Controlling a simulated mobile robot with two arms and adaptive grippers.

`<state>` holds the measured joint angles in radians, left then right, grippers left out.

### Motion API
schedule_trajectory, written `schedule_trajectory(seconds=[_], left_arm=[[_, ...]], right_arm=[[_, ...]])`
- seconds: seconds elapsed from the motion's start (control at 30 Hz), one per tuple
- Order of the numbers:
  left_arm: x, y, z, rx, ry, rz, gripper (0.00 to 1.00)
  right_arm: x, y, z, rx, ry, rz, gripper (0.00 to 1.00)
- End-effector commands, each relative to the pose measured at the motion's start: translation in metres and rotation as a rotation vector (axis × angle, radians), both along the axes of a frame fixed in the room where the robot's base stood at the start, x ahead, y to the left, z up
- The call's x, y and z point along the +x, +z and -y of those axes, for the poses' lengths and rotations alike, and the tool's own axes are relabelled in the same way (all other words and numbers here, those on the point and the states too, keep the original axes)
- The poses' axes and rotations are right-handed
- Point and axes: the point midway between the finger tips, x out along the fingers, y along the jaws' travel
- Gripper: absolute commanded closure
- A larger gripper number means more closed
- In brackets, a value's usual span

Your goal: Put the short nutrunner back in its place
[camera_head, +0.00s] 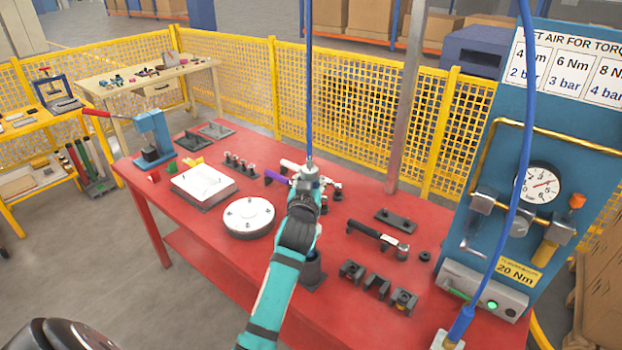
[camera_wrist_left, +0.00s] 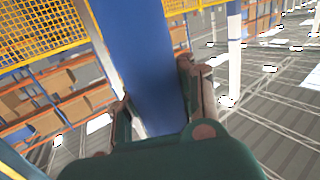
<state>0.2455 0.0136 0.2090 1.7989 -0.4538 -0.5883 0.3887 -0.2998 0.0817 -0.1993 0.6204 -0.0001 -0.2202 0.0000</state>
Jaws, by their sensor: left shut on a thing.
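My left gripper (camera_head: 308,182) is above the red table and shut on the nutrunner, which hangs under a blue hose (camera_head: 309,80). In the head view the gripper and wrist hide most of the tool; a grey top part (camera_head: 308,168) shows. In the left wrist view a thick blue shaft (camera_wrist_left: 145,70) runs between the fingers of my left gripper (camera_wrist_left: 158,95); I cannot tell whether it is tool body or hose. A dark cylindrical holder (camera_head: 314,270) stands on the table below and beside my forearm, partly hidden by it. My right gripper is out of view.
The red table (camera_head: 225,255) carries a round white-topped part (camera_head: 248,217), a white plate (camera_head: 204,184), a black-handled tool (camera_head: 375,235) and several dark blocks (camera_head: 377,286). A blue gauge panel (camera_head: 540,140) stands at the right. A grey post (camera_head: 408,100) rises behind the table.

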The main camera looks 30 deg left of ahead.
Motion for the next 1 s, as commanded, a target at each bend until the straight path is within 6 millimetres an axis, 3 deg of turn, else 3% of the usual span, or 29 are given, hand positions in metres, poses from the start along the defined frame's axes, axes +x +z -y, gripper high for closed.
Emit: schedule_trajectory(seconds=[1.0], left_arm=[[0.0,-0.016,0.0,0.002,0.0,0.004,1.0]], right_arm=[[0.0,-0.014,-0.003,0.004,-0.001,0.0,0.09]])
